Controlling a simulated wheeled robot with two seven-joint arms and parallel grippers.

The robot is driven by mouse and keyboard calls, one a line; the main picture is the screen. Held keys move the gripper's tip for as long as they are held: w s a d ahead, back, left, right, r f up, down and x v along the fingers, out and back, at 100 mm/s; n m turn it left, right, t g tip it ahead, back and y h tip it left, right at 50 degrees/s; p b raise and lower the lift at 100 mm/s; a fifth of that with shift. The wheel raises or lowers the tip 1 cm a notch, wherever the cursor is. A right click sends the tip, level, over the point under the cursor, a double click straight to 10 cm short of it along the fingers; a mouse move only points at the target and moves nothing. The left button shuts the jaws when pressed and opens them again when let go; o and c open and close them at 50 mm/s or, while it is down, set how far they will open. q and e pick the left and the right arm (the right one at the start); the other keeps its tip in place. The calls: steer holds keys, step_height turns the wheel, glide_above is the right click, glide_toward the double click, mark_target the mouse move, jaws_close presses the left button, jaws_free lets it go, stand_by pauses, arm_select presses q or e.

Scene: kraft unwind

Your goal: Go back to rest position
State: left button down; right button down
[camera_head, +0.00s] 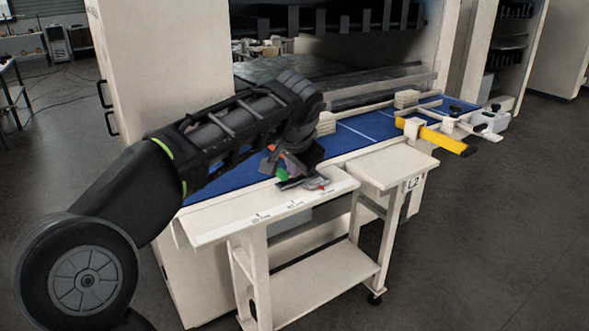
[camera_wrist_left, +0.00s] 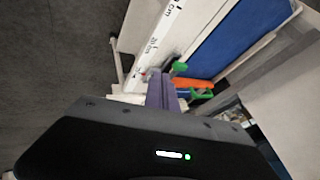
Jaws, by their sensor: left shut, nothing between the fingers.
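My left arm reaches in from the left in the head view, bent over the near end of the blue-topped bench (camera_head: 345,136). My left gripper (camera_head: 284,168) is at the low end of this arm, over the white ledge (camera_head: 240,219), and its fingers are partly hidden by the wrist. In the left wrist view the fingers (camera_wrist_left: 161,90) are together, with nothing between them. Small green and orange items (camera_wrist_left: 198,84) lie close beyond them, and I cannot tell whether the fingers touch them. My right gripper is in neither view.
A white cart (camera_head: 395,168) marked L2 stands right of the ledge. A yellow-handled tool (camera_head: 437,137) lies across the bench, with pale stacked blocks (camera_head: 406,98) behind it. A tall white machine panel (camera_head: 148,70) rises behind my arm. The grey floor (camera_head: 500,230) at right is clear.

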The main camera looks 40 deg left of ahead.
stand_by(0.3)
